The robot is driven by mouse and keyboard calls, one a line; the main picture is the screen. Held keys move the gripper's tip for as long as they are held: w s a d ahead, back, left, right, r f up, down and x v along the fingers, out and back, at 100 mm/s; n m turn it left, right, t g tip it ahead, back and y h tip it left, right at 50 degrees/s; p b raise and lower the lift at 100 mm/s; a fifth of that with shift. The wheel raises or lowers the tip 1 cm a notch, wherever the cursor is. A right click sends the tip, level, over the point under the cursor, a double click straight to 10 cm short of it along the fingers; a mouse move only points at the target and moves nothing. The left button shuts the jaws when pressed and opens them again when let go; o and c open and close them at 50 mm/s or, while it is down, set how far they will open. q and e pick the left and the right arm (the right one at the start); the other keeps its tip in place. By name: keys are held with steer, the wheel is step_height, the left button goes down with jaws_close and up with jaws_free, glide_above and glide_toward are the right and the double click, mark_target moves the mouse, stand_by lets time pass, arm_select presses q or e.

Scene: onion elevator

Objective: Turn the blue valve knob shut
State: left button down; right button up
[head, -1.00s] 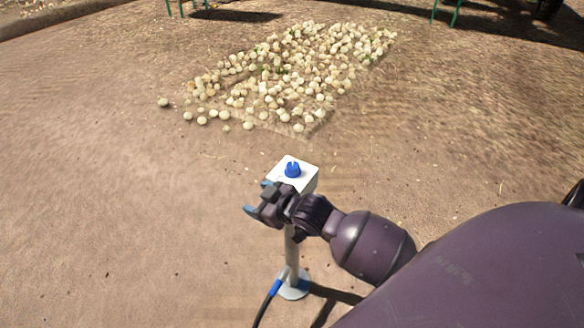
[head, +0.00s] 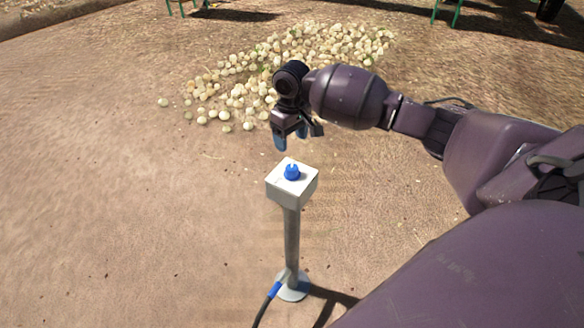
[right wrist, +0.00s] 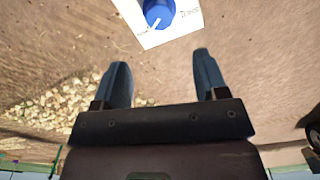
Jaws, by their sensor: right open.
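The blue valve knob (head: 291,173) sits on top of a white box (head: 291,193) on a grey post. In the right wrist view the knob (right wrist: 158,13) shows at the top edge, partly cut off, with a white pointer line and small lettering on the box beside it. My right gripper (head: 298,142) is above and a little behind the box in the head view, fingers pointing down. Its two blue-grey fingers (right wrist: 163,72) are spread and empty, apart from the knob. My left gripper is not in view.
The post stands on a round base (head: 292,287) with a blue-ended dark hose (head: 268,298) attached. A pile of onions (head: 235,90) lies on the ground beyond. Green legs (head: 447,12) stand at the back. The dirt around the post is clear.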

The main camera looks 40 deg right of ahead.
mark_target(292, 168)
steer(key=shift+s+f, duration=0.25)
steer(key=shift+f, duration=0.3)
step_height(292, 168, down, 9)
steer(key=shift+r+b, duration=0.1)
steer(key=shift+b, duration=1.05)
steer(key=shift+f, duration=0.5)
steer(key=shift+c, duration=0.3)
steer(key=c, duration=0.9)
